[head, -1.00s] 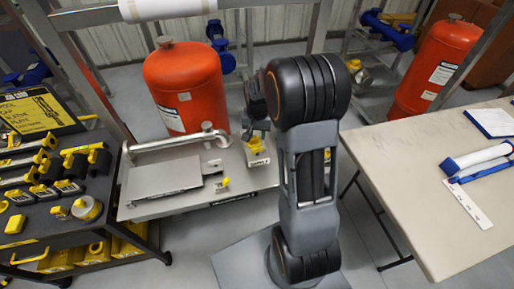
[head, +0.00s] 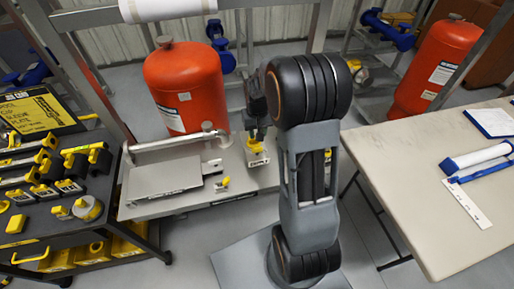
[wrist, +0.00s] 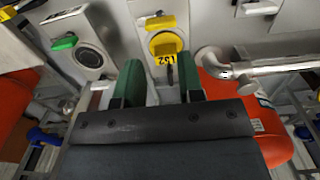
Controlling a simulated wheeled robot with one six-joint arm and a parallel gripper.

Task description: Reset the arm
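My gripper (wrist: 158,75) shows two green fingers standing apart in the wrist view, with nothing between them. Beyond the fingertips is a yellow part with a black-marked tag (wrist: 166,43), mounted on a grey panel. It looks apart from the fingers. In the head view my arm stands upright and folds over at the top. The dark gripper end (head: 257,107) hangs to its left, above a yellow-topped block (head: 256,152) on the grey skid.
The grey skid (head: 165,178) carries a bent pipe, and a red tank (head: 184,88) stands behind it. A dark cart (head: 58,234) with yellow tools is at left. A beige table (head: 420,200) is at right. A second red tank (head: 432,70) stands at back right.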

